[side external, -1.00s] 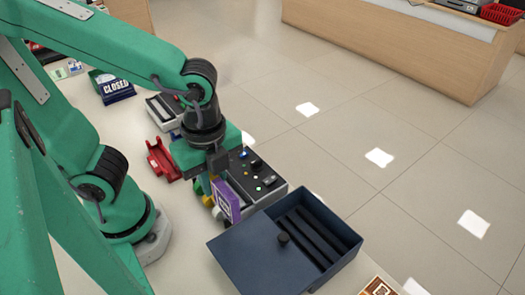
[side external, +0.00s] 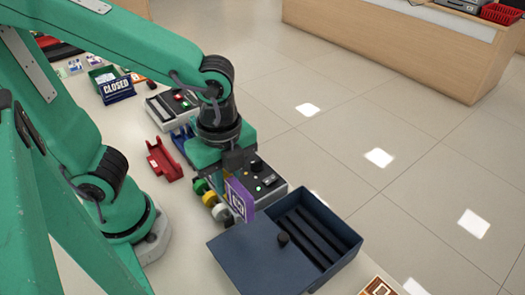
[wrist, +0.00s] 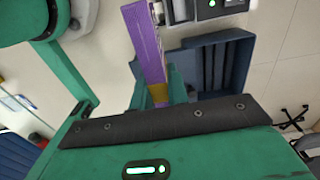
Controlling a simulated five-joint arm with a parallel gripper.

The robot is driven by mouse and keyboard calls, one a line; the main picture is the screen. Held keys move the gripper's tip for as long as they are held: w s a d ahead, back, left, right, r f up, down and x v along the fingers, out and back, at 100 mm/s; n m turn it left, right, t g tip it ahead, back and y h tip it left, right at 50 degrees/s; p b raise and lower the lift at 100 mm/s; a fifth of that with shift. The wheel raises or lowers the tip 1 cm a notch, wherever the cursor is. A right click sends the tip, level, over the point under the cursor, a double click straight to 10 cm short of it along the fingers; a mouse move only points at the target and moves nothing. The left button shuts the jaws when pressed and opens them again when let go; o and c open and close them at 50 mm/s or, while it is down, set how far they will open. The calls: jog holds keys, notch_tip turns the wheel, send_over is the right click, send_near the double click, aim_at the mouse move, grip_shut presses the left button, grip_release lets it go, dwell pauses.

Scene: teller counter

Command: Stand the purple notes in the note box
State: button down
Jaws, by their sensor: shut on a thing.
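The purple notes (side external: 240,198) are a thin upright bundle with a pale printed face, held in my gripper (side external: 236,172). In the wrist view the purple notes (wrist: 145,40) show edge-on, with a yellowish band near the jaws. My gripper is shut on them, above the counter. The note box (side external: 335,262) is dark blue with slots between dark dividers, to the right of the notes. Its lid (side external: 255,258), with a round knob, covers the left part; the slotted right part is uncovered. The notes are apart from the slots, near the box's back left corner.
A grey device (side external: 268,186) with lit buttons stands just behind the notes. Coloured rolls (side external: 210,199), a red holder (side external: 162,160) and another grey device (side external: 168,110) lie left of it. A CLOSED sign (side external: 117,88) stands farther back. A brown patterned item (side external: 377,287) is at the front right.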

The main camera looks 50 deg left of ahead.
jog(key=w+d+f, duration=0.3)
jog(key=w+d, duration=0.8)
jog(key=w, duration=0.3)
jog(key=shift+w+f, duration=0.3)
jog(key=shift+d+f, duration=0.1)
jog(key=shift+f, duration=1.85)
jog(key=shift+f, duration=3.65)
jog(key=c, duration=1.3)
grip_release()
